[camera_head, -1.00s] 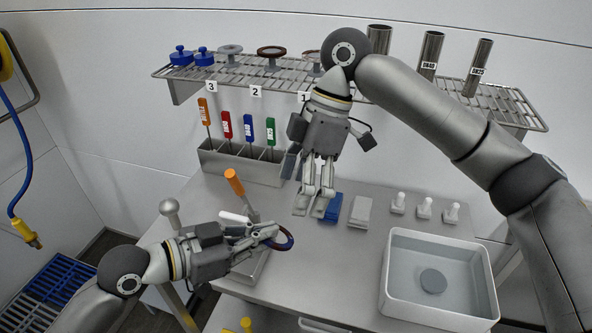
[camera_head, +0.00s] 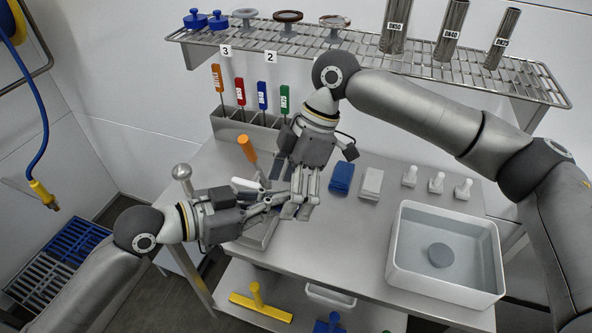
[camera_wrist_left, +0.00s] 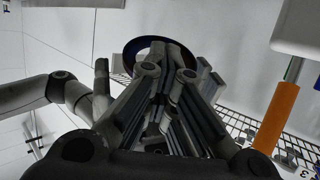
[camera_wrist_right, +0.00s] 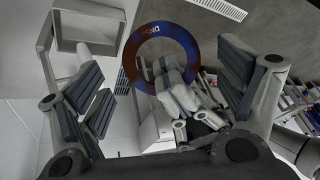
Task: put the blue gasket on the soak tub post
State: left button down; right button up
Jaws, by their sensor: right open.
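The gasket is a blue ring with dark red-brown patches; it shows in the right wrist view (camera_wrist_right: 126,62) and, as a dark blue arc, in the left wrist view (camera_wrist_left: 131,50). My left gripper (camera_wrist_left: 165,62) is shut on its rim. In the head view the ring is mostly hidden at the meeting grippers. My right gripper (camera_wrist_right: 165,85) is open, its fingers on either side of the ring with gaps, not gripping it. In the head view my right gripper (camera_head: 300,208) points down beside the left fingertips. The soak tub (camera_head: 402,248) stands at right; its round grey post (camera_head: 440,255) rises from the floor.
A blue block (camera_head: 342,178), a pale block (camera_head: 370,184) and several white pegs (camera_head: 437,183) stand behind the tub. A tool holder (camera_head: 235,128) and a wire shelf (camera_head: 360,50) are at the back. Table between grippers and tub is clear.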

jog(key=shift+s+a+f, duration=0.15)
jog(key=shift+f, duration=0.25)
jog(key=c, duration=1.1)
pick_arm(q)
jog(key=c, duration=1.7)
grip_release()
jog(key=shift+s+d, duration=0.1)
